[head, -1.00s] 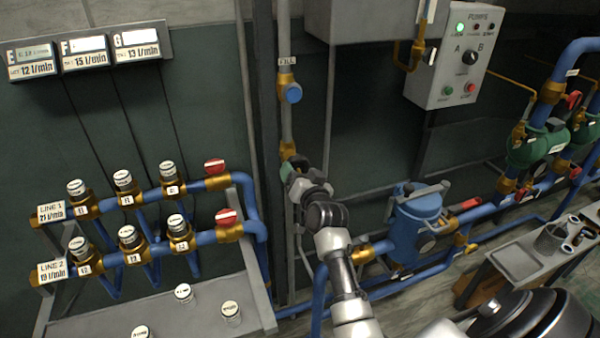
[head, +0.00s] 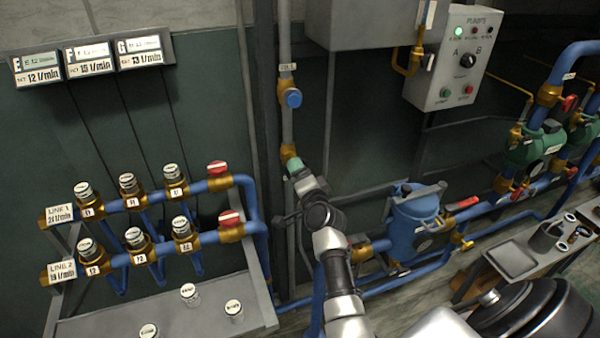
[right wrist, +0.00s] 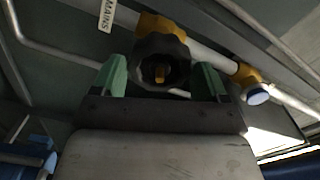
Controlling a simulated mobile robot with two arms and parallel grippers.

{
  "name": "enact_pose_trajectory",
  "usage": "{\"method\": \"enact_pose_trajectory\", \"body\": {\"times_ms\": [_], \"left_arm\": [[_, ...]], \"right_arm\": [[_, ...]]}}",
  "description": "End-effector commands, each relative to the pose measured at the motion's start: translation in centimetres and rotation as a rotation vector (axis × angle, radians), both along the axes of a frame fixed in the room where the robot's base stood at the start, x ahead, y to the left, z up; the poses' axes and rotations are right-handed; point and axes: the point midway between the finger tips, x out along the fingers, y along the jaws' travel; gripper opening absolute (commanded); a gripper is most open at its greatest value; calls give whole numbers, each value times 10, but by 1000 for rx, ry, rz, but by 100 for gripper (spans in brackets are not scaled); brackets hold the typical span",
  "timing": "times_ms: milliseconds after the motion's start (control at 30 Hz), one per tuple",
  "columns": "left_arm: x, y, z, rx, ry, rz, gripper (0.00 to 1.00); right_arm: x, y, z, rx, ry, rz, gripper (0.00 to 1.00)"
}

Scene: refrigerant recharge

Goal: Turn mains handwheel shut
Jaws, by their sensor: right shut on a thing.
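The mains handwheel (right wrist: 161,62) is a black, lobed wheel with a brass centre, on a brass valve body (right wrist: 158,25) in a pale pipe. A "MAINS" label (right wrist: 107,14) hangs beside it in the right wrist view. My right gripper (right wrist: 166,80) has its green fingers on either side of the wheel and is shut on it. In the head view my right gripper (head: 295,168) is at the vertical pipe, just below a brass fitting (head: 288,152), and the wheel is hidden behind it. My left gripper is not in view.
A blue-capped fill valve (head: 292,98) sits higher on the same pipe. The blue manifold with red-handled valves (head: 229,217) stands to the left.

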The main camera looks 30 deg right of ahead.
Motion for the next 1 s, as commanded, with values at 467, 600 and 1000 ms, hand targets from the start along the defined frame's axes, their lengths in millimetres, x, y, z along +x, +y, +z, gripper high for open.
{"method": "enact_pose_trajectory", "body": {"times_ms": [467, 600, 1000], "left_arm": [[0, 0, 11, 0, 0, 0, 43], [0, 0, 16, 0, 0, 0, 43], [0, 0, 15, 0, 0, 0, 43]], "right_arm": [[0, -1, 6, 209, -55, -3, 46], [0, -1, 5, 381, -97, -2, 46], [0, -1, 3, 421, -107, -2, 93]]}}
